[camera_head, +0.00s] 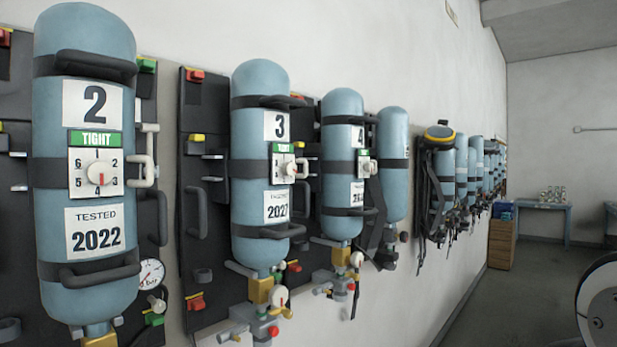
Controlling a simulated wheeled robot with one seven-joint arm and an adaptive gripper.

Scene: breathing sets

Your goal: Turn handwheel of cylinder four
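Cylinder four (340,105) is a blue-grey upright bottle strapped to a dark backplate on the left wall, third of the numbered row. Its label (357,136) shows a 4, partly turned away from me. Below the bottle is a brass valve block (341,257). A small pale round part, which looks like its handwheel (357,259), sits at the right of this block. It is small and seen at an angle, so its turn position cannot be told. My gripper is not in view, and nothing is seen touching the valve.
Cylinder two (85,35) and cylinder three (260,78) hang nearer on the left, with similar valve fittings. More cylinders (461,170) line the wall beyond. A wooden cabinet (501,245) and a blue table (543,208) stand at the back.

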